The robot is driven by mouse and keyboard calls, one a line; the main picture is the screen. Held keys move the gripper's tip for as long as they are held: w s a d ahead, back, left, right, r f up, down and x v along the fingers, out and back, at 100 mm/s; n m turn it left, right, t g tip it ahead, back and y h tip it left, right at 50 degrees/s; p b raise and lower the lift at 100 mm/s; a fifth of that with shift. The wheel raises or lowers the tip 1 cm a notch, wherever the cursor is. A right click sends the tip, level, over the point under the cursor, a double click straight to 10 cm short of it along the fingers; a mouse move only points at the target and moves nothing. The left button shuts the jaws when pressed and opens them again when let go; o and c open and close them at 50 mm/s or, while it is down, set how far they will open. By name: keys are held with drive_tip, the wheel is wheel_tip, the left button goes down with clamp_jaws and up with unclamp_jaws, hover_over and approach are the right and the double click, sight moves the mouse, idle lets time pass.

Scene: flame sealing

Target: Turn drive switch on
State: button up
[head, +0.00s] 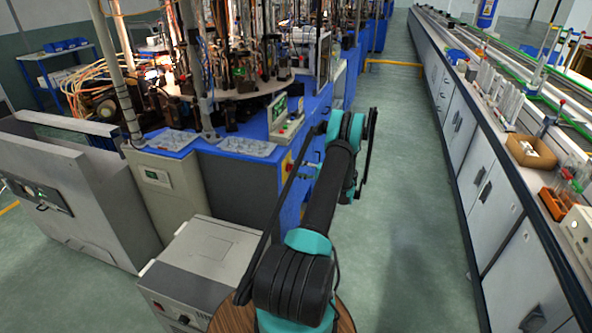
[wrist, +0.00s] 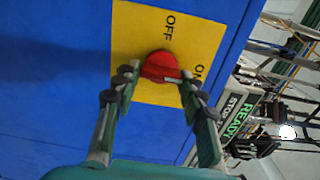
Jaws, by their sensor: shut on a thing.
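The drive switch is a red rotary knob (wrist: 157,64) on a yellow plate (wrist: 135,25) with black OFF and ON labels, fixed to a blue panel. A white mark shows on the knob's right side, on the side of the ON label (wrist: 198,71). My gripper (wrist: 157,80) is shut on the knob, with one finger on each side of it. The lower part of the knob is partly hidden.
A control box with a green READY display (wrist: 234,118) stands beside the panel; it also shows on the blue machine in the head view (head: 284,117). A grey box (head: 208,262) stands at lower left. A long bench (head: 505,185) runs along the right, with clear floor between.

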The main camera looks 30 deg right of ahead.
drive_tip(key=o, duration=1.2)
drive_tip(key=shift+c, duration=0.2)
drive_tip(key=shift+d, duration=0.1)
drive_tip(key=v, duration=1.2)
drive_tip(key=shift+s, duration=0.15)
